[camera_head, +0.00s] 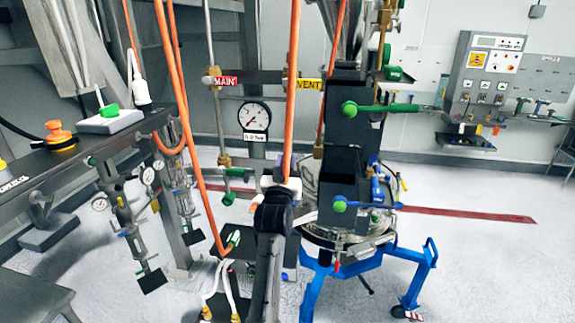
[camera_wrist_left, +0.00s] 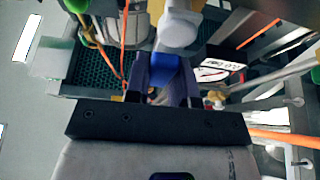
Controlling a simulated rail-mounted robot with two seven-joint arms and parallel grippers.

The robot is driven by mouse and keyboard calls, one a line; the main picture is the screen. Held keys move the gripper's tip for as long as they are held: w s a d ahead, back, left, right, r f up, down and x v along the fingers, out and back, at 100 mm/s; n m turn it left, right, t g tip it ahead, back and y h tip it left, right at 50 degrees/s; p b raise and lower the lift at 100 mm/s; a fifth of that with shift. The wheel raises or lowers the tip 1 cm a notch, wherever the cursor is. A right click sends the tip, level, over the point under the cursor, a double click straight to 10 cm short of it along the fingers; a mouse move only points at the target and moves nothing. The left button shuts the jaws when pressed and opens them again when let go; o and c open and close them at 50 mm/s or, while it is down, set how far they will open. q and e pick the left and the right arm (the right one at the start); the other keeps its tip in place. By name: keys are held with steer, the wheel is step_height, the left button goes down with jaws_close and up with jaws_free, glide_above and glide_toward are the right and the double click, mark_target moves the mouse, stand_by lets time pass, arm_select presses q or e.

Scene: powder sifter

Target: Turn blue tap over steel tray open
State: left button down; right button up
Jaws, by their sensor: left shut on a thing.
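In the left wrist view, my left gripper (camera_wrist_left: 163,90) has its dark purple fingers shut on the blue tap (camera_wrist_left: 176,68). A pale rounded part (camera_wrist_left: 180,28) stands just beyond the blue piece. The contact is partly hidden between the fingers. In the head view, the black shape with a pale end low in the middle may be my arm, and I cannot make out the fingers or the held tap there. I cannot clearly pick out the steel tray in either view. My right gripper does not show.
A pressure gauge (camera_head: 254,117) hangs on the pipework behind. Orange hoses (camera_head: 291,90) run down through the middle. A blue wheeled frame (camera_head: 415,262) carries the vessel at right. A control panel (camera_head: 488,70) is on the far wall. Floor at right is fairly clear.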

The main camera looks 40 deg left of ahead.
arm_select(q)
steer(key=shift+f, duration=0.15)
steer(key=c, duration=1)
jaws_free()
steer(key=shift+o, duration=0.2)
steer(key=b+v, duration=0.3)
steer(key=v, duration=1)
steer(key=shift+s+d, duration=0.15)
steer(key=shift+s, duration=0.15)
steer(key=shift+f, duration=0.1)
